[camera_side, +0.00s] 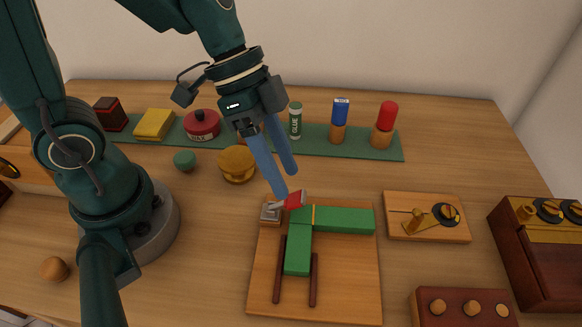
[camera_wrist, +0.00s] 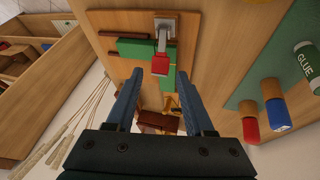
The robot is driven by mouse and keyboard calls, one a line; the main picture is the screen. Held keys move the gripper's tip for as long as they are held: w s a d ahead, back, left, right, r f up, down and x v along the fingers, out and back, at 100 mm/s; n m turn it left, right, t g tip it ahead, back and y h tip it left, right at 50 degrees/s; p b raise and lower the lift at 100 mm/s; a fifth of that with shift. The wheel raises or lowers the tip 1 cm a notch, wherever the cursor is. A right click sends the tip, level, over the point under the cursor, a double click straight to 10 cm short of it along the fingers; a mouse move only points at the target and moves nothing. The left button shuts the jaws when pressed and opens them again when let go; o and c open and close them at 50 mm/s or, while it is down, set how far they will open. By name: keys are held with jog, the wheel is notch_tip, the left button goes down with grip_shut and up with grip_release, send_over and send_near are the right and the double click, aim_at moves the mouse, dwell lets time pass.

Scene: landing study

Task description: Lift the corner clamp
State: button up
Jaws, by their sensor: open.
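The corner clamp (camera_side: 270,211) has a grey metal base and a red handle end (camera_side: 295,199). It sits at the upper left corner of a wooden board, beside two green bars (camera_side: 340,220) that meet in an L. In the wrist view its red end (camera_wrist: 160,66) lies over the green, on an arm running to the metal base (camera_wrist: 166,27). My gripper (camera_side: 286,184) is open and empty, pointing down with its blue fingertips close to the red end. In the wrist view the red end shows between and just beyond the fingertips (camera_wrist: 159,76). Contact cannot be told.
Two dark rods (camera_side: 279,270) lie on the board (camera_side: 350,282) beside one bar. A small board with a brass fitting (camera_side: 398,229) and a dark red box (camera_side: 548,280) stand right. A green mat (camera_side: 358,146) with a glue stick (camera_side: 295,121) and other items lies behind.

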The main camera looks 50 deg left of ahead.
aim_at(295, 195)
jog(key=shift+s+a+r, duration=0.1)
jog(key=shift+a+r, duration=0.25)
jog(key=shift+r, duration=0.25)
jog(key=w+d+g+y, duration=0.1)
jog(key=y, duration=0.1)
jog(key=d+g+y, duration=0.1)
jog(key=g+y, duration=0.1)
jog(key=shift+w+d+f+m, duration=0.1)
jog(key=shift+w+d+m, duration=0.1)
jog(key=shift+w+m, duration=0.15)
jog(key=shift+x, duration=2.35)
grip_shut()
